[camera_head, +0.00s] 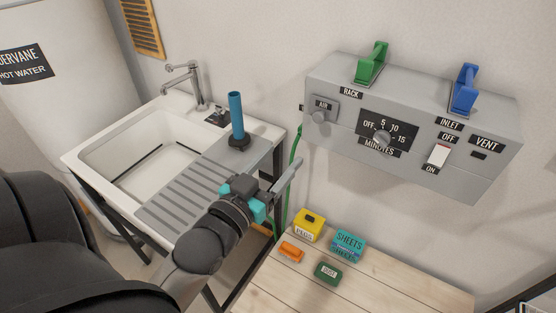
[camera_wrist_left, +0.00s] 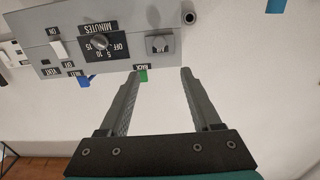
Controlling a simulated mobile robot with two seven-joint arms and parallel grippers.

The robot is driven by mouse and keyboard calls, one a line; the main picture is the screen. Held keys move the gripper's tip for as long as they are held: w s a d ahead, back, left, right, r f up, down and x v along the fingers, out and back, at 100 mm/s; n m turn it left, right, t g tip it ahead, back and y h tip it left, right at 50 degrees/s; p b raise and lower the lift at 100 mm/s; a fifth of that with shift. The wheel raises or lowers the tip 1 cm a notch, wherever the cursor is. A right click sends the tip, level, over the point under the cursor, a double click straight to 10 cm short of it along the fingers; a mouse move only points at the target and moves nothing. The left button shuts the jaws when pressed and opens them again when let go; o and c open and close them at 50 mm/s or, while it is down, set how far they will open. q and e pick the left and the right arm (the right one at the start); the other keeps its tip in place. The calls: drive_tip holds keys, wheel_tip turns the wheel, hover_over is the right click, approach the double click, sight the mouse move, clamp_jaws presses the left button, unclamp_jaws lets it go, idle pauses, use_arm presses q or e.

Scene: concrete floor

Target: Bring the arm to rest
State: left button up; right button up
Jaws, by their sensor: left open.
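My left arm comes in from the lower left in the head view. My left gripper (camera_head: 287,180) is held in the air in front of the wall, between the sink and the grey control box. In the left wrist view its two fingers (camera_wrist_left: 160,72) stand apart with nothing between them. That view shows the control box upside down beyond the fingers. The gripper looks clear of the box and the wall. My right gripper is in neither view.
The grey control box (camera_head: 345,85) has a green handle (camera_head: 371,63) and a blue handle (camera_head: 464,89) on top. A sink (camera_head: 95,155) with a blue upright cylinder (camera_head: 236,115) stands left. A wooden table (camera_head: 390,290) below holds several small boxes.

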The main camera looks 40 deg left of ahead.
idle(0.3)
use_arm(q)
drive_tip(key=s+d+f+g+b, duration=0.1)
drive_tip(key=s+f+g, duration=0.15)
drive_tip(key=f, duration=1.05)
drive_tip(key=s+d+f+g+h+b, duration=0.1)
drive_tip(key=s+d+f+g+b, duration=0.15)
drive_tip(key=f, duration=1.05)
drive_tip(key=s+d+f+g+b, duration=0.1)
drive_tip(key=s+f+g, duration=0.15)
drive_tip(key=f, duration=1.05)
drive_tip(key=s+f+m+g+b, duration=0.1)
drive_tip(key=s+f+g, duration=0.3)
drive_tip(key=s+f, duration=0.6)
drive_tip(key=s+d+f+m+g+b, duration=0.1)
drive_tip(key=s+f+g, duration=0.4)
drive_tip(key=s+f, duration=0.6)
drive_tip(key=s+m+b, duration=0.1)
drive_tip(key=s, duration=0.3)
drive_tip(key=shift+f+g, duration=0.1)
drive_tip(key=shift+g, duration=0.15)
